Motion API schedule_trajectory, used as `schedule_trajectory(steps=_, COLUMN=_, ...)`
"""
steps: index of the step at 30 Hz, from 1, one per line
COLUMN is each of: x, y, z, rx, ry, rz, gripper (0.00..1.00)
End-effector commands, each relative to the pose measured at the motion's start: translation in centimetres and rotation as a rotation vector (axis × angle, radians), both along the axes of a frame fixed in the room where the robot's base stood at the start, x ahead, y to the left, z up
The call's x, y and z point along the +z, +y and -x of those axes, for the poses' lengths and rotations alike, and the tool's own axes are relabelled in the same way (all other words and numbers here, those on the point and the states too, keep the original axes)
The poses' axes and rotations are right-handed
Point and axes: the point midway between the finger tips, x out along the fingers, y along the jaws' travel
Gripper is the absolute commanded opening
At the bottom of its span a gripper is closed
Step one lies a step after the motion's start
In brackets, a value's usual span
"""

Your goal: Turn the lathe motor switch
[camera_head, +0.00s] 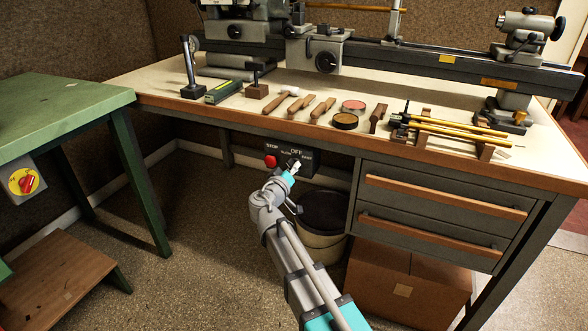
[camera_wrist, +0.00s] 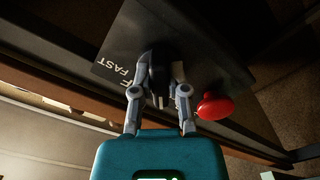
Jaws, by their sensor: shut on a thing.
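The dark switch box (camera_head: 309,157) hangs under the front edge of the lathe bench, with STOP and OFF lettering in the head view. A red stop button (camera_head: 271,161) is at its left; it also shows in the wrist view (camera_wrist: 214,106). My gripper (camera_head: 294,165) is at the front of the box, right of the red button. In the wrist view my gripper (camera_wrist: 158,82) has its two fingers on either side of the black switch knob (camera_wrist: 157,70) and is shut on it. FAST is readable on the panel. The fingers partly hide the knob, and its pointer setting is unclear.
The lathe (camera_head: 325,52) stands on the bench, with hand tools and brass rods along the front. A bucket (camera_head: 322,212), drawers (camera_head: 440,195) and a cardboard box (camera_head: 405,290) are under the bench. A green table (camera_head: 60,110) with another red switch (camera_head: 24,182) stands left.

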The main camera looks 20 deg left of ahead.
Motion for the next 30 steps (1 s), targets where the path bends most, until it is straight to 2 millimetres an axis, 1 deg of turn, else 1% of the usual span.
schedule_trajectory(steps=1, x=0.0, y=0.0, z=0.0, rx=0.0, ry=0.0, rz=0.0, gripper=0.0)
schedule_trajectory(steps=2, x=0.0, y=0.0, z=0.0, rx=0.0, ry=0.0, rz=-0.001, gripper=0.25)
schedule_trajectory(steps=6, x=0.0, y=0.0, z=0.0, rx=0.0, ry=0.0, rz=-0.001, gripper=0.51)
schedule_trajectory(steps=7, x=0.0, y=0.0, z=0.0, rx=0.0, ry=0.0, rz=-0.001, gripper=0.54)
schedule_trajectory(steps=20, x=0.0, y=0.0, z=0.2, rx=0.001, ry=-0.001, rz=-0.001, gripper=0.54)
schedule_trajectory(steps=26, x=0.0, y=0.0, z=1.4, rx=0.0, ry=0.0, rz=-0.001, gripper=0.54)
schedule_trajectory(steps=30, x=0.0, y=0.2, z=3.1, rx=0.003, ry=0.0, rz=-0.001, gripper=0.54)
